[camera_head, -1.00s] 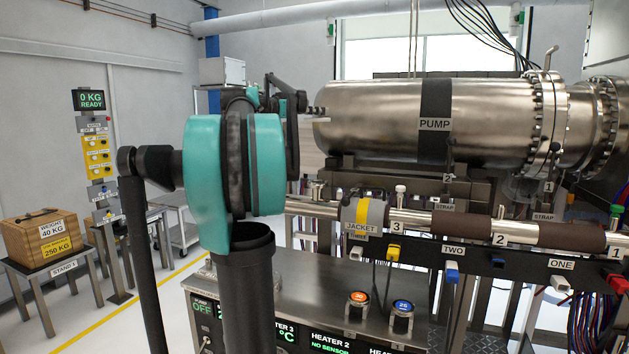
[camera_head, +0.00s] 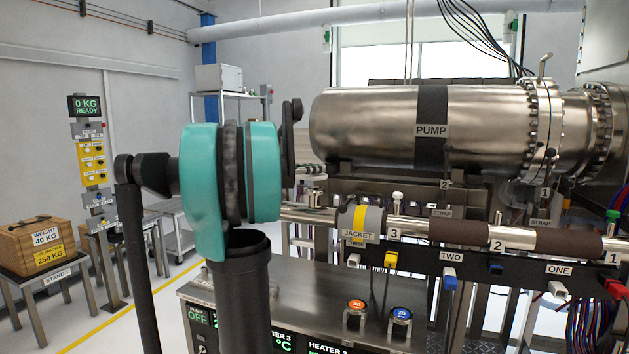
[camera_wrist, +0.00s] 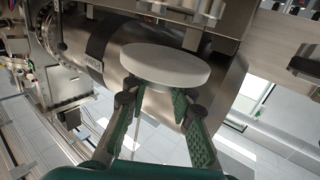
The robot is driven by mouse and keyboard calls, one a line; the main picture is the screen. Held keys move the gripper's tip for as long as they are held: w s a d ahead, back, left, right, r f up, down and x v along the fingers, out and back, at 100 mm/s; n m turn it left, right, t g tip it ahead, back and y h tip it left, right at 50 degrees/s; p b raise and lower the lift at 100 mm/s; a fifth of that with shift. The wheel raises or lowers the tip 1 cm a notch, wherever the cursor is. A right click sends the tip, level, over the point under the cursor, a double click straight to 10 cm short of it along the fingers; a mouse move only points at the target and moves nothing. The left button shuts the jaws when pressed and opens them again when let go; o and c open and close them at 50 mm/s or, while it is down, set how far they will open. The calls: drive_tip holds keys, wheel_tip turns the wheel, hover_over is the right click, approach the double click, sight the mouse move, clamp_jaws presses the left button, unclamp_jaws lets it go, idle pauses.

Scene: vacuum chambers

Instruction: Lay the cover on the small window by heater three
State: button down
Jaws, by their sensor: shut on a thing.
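In the wrist view my gripper (camera_wrist: 156,94) is shut on a pale grey round disc, which I take to be the cover (camera_wrist: 165,62). The disc sits at the fingertips, its broad flat face showing; what the fingers grip under it is hidden. In the head view my teal arm joint blocks the gripper and the cover. A tag marked 3 (camera_head: 395,234) is on the pipe beside the jacket (camera_head: 361,222). I cannot make out the small window in either view.
The steel pump cylinder (camera_head: 375,125) lies above the pipe (camera_head: 470,234). Coloured plugs hang below the pipe. A wooden weight box (camera_head: 38,246) is on a stand at left.

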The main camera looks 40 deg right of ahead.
sight(314, 179)
drive_tip(key=shift+f, duration=1.75)
drive_tip(key=c, duration=1.3)
unclamp_jaws()
drive_tip(key=shift+f, duration=0.15)
